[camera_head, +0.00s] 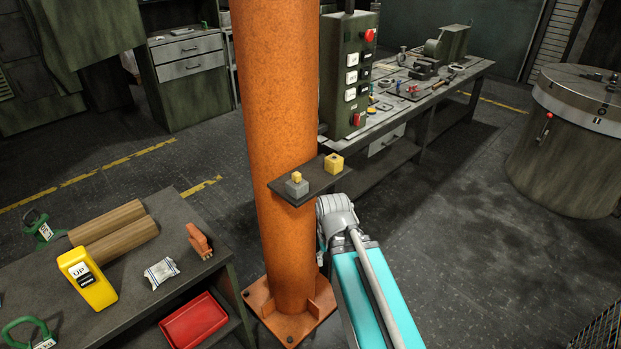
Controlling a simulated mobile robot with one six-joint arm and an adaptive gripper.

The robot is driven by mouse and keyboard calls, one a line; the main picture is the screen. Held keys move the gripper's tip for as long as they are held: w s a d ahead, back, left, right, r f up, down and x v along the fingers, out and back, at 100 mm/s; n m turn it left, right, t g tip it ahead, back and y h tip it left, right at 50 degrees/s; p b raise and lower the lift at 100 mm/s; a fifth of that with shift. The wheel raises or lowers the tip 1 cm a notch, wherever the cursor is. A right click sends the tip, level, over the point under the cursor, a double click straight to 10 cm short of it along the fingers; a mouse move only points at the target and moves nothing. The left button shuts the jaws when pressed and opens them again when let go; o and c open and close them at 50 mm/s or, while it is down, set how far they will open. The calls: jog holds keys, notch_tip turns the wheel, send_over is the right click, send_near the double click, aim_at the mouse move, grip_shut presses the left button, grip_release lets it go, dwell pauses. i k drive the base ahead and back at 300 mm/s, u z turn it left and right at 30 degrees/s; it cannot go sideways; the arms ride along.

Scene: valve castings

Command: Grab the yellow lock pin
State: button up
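A small dark shelf (314,174) stands out from the orange column and carries two small pieces. A grey block with a small yellow piece (296,176) on top sits at the left, close to the column. A yellow block (334,163) with a dark mark on its top sits at the right end. I cannot tell for sure which of these yellow pieces is the lock pin. My teal and grey arm reaches up from the bottom to just below and right of the shelf. My gripper does not show.
The orange column (277,110) stands beside my arm. A control box (348,80) and workbench stand behind.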

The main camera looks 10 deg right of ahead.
aim_at(296, 176)
jog(key=z, duration=0.5)
jog(key=k, duration=1.4)
jog(key=u, duration=0.45)
jog(key=i, duration=1)
jog(key=z, duration=0.05)
